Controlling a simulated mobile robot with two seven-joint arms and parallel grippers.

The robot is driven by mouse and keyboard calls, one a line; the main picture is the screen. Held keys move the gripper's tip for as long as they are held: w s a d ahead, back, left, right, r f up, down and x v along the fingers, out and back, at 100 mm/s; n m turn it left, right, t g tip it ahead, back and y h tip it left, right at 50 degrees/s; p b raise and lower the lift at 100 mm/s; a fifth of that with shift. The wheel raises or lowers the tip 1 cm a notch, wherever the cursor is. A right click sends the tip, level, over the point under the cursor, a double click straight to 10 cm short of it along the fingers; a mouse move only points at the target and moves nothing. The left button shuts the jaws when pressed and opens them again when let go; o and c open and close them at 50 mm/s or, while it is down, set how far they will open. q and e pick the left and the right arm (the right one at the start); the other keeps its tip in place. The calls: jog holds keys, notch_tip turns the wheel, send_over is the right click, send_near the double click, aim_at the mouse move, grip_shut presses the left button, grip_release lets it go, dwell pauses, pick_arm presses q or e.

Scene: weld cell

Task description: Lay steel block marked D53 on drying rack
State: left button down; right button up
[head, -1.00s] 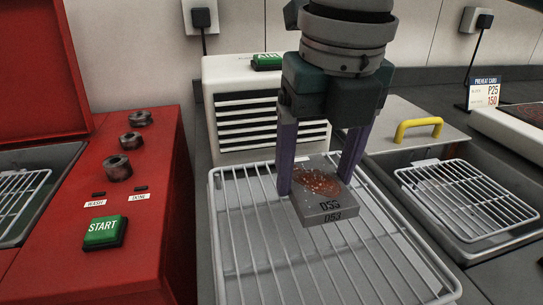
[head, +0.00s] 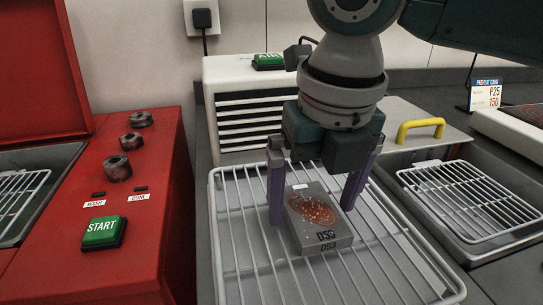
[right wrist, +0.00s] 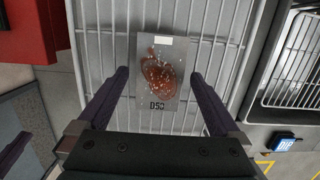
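The steel block (head: 318,222) is a flat grey plate with a rusty, speckled patch on top and D53 on its front edge. It lies flat on the wire drying rack (head: 238,268), near its middle. The right wrist view also shows the block (right wrist: 160,62) on the wires. My right gripper (head: 312,214) is above it, fingers open on either side. In the right wrist view gaps show between the block and both fingers (right wrist: 159,76).
A red washer with a green START button (head: 103,232) stands at left. A white dryer unit (head: 230,110) with a green button is behind the rack. At right is a sunken basin with a wire basket (head: 470,200) and a lid with a yellow handle (head: 420,128).

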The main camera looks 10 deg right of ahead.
aim_at(319, 222)
pick_arm(q)
jog(key=shift+d+r+p, duration=0.1)
jog(key=shift+r+p, duration=0.85)
pick_arm(e)
notch_tip(319, 222, up, 12)
jog(key=s, duration=0.1)
jog(key=shift+s, duration=0.4)
pick_arm(q)
jog(key=c, duration=1.6)
grip_release()
pick_arm(e)
jog(key=shift+r, duration=0.1)
